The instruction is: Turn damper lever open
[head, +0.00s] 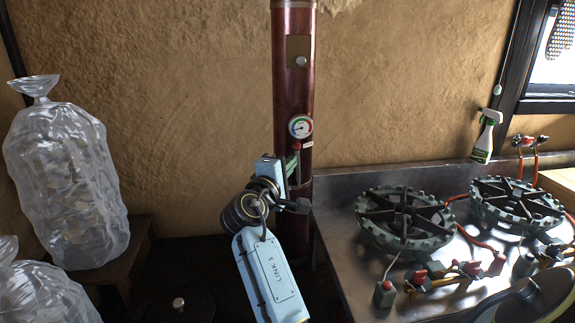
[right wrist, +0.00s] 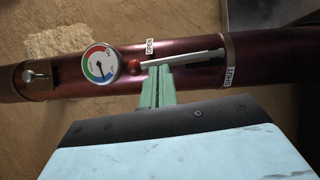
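The damper lever (right wrist: 185,59) is a thin grey rod with a red knob (right wrist: 133,67), mounted on the dark red flue pipe (head: 293,75). The rod lies nearly along the pipe, with its knob beside the OPEN label (right wrist: 150,46). The SHUT label (right wrist: 229,76) is near the rod's other end. My right gripper (right wrist: 159,69) has its green fingers together, tips right at the rod near the knob; I cannot tell whether they touch it. In the head view the right gripper (head: 291,160) is at the pipe, partly hiding the lever. My left gripper is out of view.
A round gauge (head: 300,126) sits on the pipe just above the lever. A steel counter (head: 345,225) with two burners, the nearer one (head: 405,219) close to my arm, is at the right. A spray bottle (head: 487,137) stands behind. Clear plastic bags (head: 65,180) are at the left.

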